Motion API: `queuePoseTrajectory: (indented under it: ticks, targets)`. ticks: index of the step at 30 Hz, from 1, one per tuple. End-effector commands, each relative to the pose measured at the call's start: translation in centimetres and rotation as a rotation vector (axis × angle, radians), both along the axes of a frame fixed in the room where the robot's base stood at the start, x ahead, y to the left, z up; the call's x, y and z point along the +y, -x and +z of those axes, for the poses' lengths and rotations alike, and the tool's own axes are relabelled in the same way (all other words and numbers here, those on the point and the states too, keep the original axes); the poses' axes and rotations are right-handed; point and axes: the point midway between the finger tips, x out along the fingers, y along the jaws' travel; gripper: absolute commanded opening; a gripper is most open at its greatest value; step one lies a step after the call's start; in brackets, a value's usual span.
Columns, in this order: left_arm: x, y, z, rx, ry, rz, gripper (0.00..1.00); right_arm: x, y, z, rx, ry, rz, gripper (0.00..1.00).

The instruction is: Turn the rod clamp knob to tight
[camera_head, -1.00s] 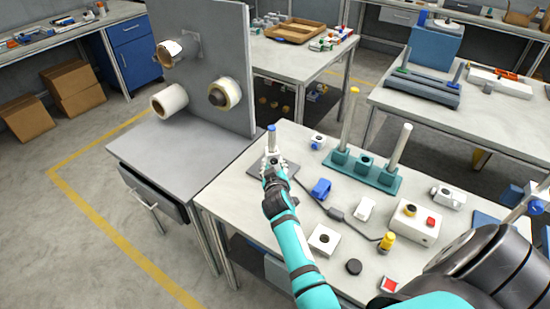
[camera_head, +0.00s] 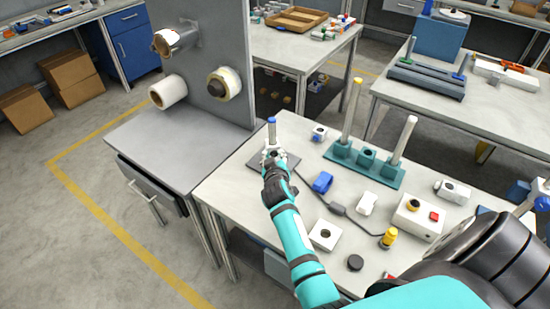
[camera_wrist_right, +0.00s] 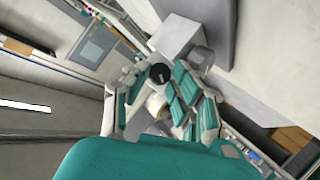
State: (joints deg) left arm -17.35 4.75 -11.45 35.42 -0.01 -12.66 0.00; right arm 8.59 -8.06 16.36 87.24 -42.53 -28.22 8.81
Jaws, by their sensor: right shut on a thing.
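The rod clamp stand has an upright grey rod with a blue top (camera_head: 271,132) on a dark base plate (camera_head: 291,159), at the table's far left corner. My right gripper (camera_head: 272,158) is at the rod's lower part and covers most of the clamp there. In the right wrist view, a round black knob (camera_wrist_right: 160,73) with a pale line on its face shows between the two fingers of my right gripper (camera_wrist_right: 160,88). The gripper is shut on the knob. Tight or loose marks cannot be read. My left gripper is not in view.
A teal holder (camera_head: 378,169) with upright rods, a blue clamp (camera_head: 322,182), a white box with buttons (camera_head: 419,217) and a square white block (camera_head: 325,235) share the table. A grey upright panel (camera_head: 215,70) with rolls stands behind left.

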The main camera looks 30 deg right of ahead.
Motion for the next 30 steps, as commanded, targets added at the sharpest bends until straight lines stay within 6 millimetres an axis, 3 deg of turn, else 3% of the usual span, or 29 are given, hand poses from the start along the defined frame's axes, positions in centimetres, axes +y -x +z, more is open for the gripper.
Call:
queuePoseTrajectory:
  ticks: [11, 21, 30]
  targets:
    - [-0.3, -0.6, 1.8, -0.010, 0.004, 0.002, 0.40, -0.2, 0.1, 0.2, -0.047, -0.127, -0.002, 0.00]
    - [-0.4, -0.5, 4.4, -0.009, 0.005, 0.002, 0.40, -0.5, 0.3, 0.3, -0.158, -0.406, -0.002, 0.00]
    - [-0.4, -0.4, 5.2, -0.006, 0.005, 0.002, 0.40, -0.7, 0.3, -0.1, -0.259, -0.658, -0.001, 0.00]
